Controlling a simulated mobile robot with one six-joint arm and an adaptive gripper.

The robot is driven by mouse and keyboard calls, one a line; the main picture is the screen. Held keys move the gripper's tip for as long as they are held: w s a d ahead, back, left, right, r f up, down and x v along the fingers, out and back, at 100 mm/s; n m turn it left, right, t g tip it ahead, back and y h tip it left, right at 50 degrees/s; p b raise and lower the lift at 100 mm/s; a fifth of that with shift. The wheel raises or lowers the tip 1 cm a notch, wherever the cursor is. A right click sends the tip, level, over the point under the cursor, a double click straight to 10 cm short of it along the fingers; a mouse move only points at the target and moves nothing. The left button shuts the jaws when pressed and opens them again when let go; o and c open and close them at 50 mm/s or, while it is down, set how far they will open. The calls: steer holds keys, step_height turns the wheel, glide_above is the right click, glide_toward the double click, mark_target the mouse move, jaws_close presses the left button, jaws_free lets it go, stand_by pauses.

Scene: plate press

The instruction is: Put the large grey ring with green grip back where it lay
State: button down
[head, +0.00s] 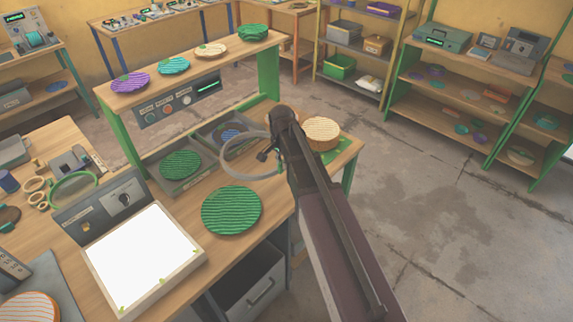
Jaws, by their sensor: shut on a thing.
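The large grey ring (226,161) is in the head view, right of the middle of the bench. My gripper (266,155) is shut on the ring's right side. The ring is tilted and seems to be held above the bench near the right tray.
A tray with a green striped plate (181,165) and a tray with a blue plate (229,134) lie under the shelf (115,96). A large green plate (232,211) lies in front. A white light box (145,257) and green ring (52,186) are left.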

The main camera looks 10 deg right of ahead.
steer(key=shift+m, duration=0.5)
steer(key=s, duration=0.2)
steer(key=s+a, duration=0.1)
steer(key=s, duration=0.1)
steer(key=shift+s+f, duration=0.1)
steer(key=shift+s, duration=0.3)
steer(key=w+d+f+b, duration=0.1)
steer(key=w+d, duration=0.1)
steer(key=w+d+f+b, duration=0.2)
steer(key=d, duration=0.1)
steer(key=w+d+f+b, duration=0.1)
steer(key=d+f+b, duration=0.1)
steer(key=shift+w+d+f, duration=0.1)
steer(key=shift+w+d, duration=0.25)
steer(key=shift+w, duration=0.05)
steer(key=shift+d, duration=0.2)
steer(key=shift+w, duration=0.15)
steer(key=shift+w+d+f+b, duration=0.55)
steer(key=shift+d+f+b, duration=0.15)
steer(key=shift+d+b, duration=0.15)
steer(key=shift+w+d+f+b, duration=0.55)
steer(key=shift+d+f+b, duration=0.15)
steer(key=shift+d+b, duration=0.1)
